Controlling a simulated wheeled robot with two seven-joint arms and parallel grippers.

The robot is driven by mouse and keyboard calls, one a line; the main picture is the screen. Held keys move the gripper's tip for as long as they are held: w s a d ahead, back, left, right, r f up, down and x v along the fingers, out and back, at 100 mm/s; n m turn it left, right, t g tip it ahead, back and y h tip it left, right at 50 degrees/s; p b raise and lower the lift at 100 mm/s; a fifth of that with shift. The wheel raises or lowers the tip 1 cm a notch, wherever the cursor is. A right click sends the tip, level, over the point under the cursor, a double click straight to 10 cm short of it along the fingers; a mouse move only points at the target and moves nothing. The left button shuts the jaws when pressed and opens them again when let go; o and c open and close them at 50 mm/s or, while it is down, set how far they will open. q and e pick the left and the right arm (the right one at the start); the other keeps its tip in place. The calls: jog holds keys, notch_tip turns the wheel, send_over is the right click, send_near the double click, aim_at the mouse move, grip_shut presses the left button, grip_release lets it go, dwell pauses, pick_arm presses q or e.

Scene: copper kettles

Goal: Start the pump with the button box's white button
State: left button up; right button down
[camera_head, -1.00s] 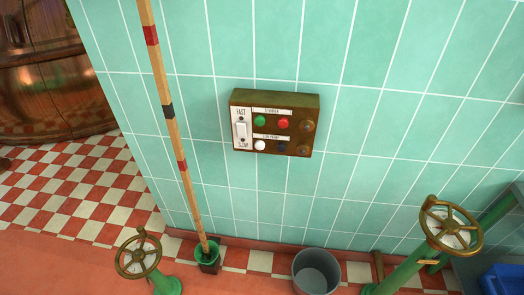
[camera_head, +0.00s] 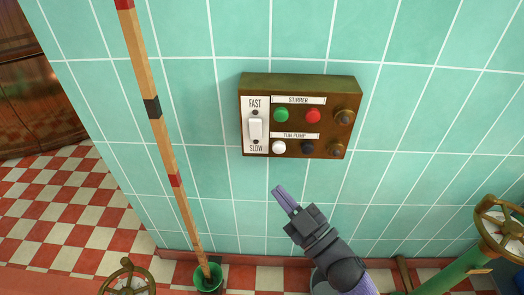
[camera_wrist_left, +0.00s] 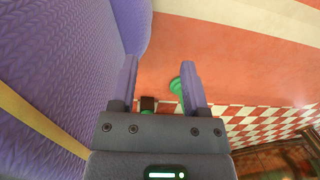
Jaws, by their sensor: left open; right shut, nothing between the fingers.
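The brown button box (camera_head: 301,117) is mounted on the tiled wall in the head view. Its lower row, labelled TUN-PUMP, has a white button (camera_head: 279,147) at left and a dark button (camera_head: 308,147) beside it. Green and red buttons sit above under STIRRER. A FAST/SLOW rocker switch (camera_head: 256,128) is at the box's left. My right gripper (camera_head: 284,197) is shut and empty, below the white button in the picture and apart from it. My left gripper (camera_wrist_left: 157,80) shows only in the left wrist view, open and empty above the floor.
A striped pole (camera_head: 165,140) leans at left, its foot in a green holder (camera_head: 208,277). Brass handwheels stand at lower left (camera_head: 128,279) and right (camera_head: 501,226). A bucket is mostly hidden behind my right arm. The wall around the box is clear.

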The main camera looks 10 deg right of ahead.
aim_at(279, 148)
pick_arm(q)
jog(key=shift+g, duration=0.3)
jog(key=f+b, duration=0.1)
jog(key=s+f+b, duration=0.2)
jog(key=shift+d+f+b, duration=0.1)
jog(key=shift+f+b, duration=0.25)
jog(key=shift+f, duration=0.05)
pick_arm(e)
jog(key=w+d, duration=0.2)
jog(key=w, duration=0.6)
jog(key=shift+w+d+f, duration=0.15)
jog(key=shift+w, duration=0.15)
pick_arm(q)
jog(key=shift+s, duration=0.4)
jog(key=shift+w, duration=0.25)
jog(key=shift+w, duration=0.25)
jog(key=shift+s, duration=0.5)
pick_arm(e)
jog(key=shift+w, duration=0.1)
